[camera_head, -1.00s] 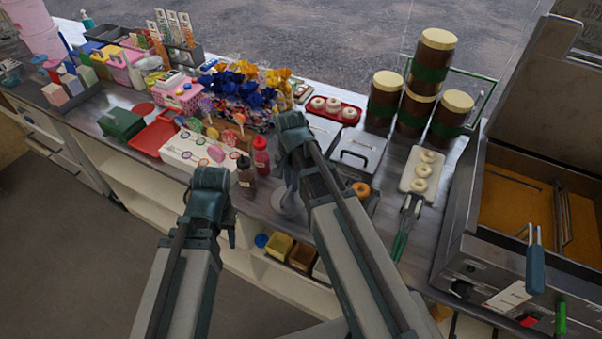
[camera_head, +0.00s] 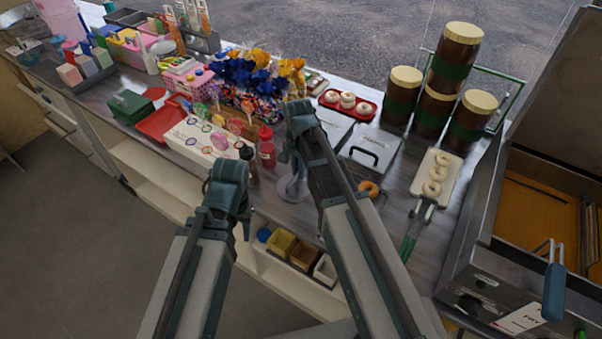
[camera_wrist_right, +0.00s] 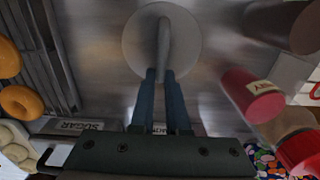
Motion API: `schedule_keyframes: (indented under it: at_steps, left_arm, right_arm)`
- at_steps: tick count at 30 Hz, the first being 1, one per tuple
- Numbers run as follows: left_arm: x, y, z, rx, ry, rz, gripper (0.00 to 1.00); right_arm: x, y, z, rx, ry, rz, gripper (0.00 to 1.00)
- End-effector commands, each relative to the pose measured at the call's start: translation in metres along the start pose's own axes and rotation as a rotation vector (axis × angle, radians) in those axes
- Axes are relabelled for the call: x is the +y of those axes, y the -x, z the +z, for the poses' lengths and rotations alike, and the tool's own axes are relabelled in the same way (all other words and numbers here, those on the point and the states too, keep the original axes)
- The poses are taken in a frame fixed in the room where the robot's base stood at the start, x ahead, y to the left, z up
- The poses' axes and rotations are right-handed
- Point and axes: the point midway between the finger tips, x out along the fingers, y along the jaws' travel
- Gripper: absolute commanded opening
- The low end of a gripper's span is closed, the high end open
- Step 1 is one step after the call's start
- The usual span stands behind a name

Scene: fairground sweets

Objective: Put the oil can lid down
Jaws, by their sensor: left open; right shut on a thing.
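The oil can lid is a pale grey round disc (camera_wrist_right: 136,45) with an upright stem in its middle, in the right wrist view. My right gripper (camera_wrist_right: 164,78) is shut on the stem. In the head view the lid (camera_head: 293,188) shows partly below my right gripper (camera_head: 291,152), low over the front of the counter. I cannot tell whether the lid touches the counter. My left gripper (camera_head: 245,222) is open and empty in front of the counter edge; its fingers are mostly hidden by its own wrist.
A red bottle (camera_head: 266,152) and a dark brown bottle (camera_head: 249,165) stand left of the lid. A doughnut (camera_head: 368,188) and a metal box (camera_head: 371,152) are to its right. Stacked brown jars (camera_head: 452,62) stand behind. A fryer (camera_head: 470,265) is at far right.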

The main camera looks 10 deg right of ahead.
Motion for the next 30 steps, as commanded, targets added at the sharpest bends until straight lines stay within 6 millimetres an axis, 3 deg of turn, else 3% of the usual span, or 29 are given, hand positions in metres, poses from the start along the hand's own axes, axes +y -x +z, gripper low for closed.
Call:
schedule_keyframes:
  at_steps: [8,9,13,23,30]
  left_arm:
    - [0.000,-0.003,0.000,0.000,0.000,0.000,0.45]
    - [0.000,-0.002,0.000,0.000,0.000,0.000,0.45]
    - [0.000,-0.001,0.000,0.000,0.000,0.000,0.45]
    - [0.000,0.000,0.000,0.000,0.000,0.000,0.45]
    - [-0.001,0.013,0.001,0.000,0.000,0.000,0.45]
  right_arm:
    - [0.000,-0.003,0.000,0.000,0.000,0.000,0.00]
    - [0.000,-0.002,0.000,0.000,0.000,0.000,0.20]
    - [0.000,-0.001,0.000,0.000,0.000,0.000,0.43]
    - [0.000,0.000,0.000,0.000,0.000,0.000,0.43]
    - [0.000,0.013,0.000,0.000,0.000,0.000,0.43]
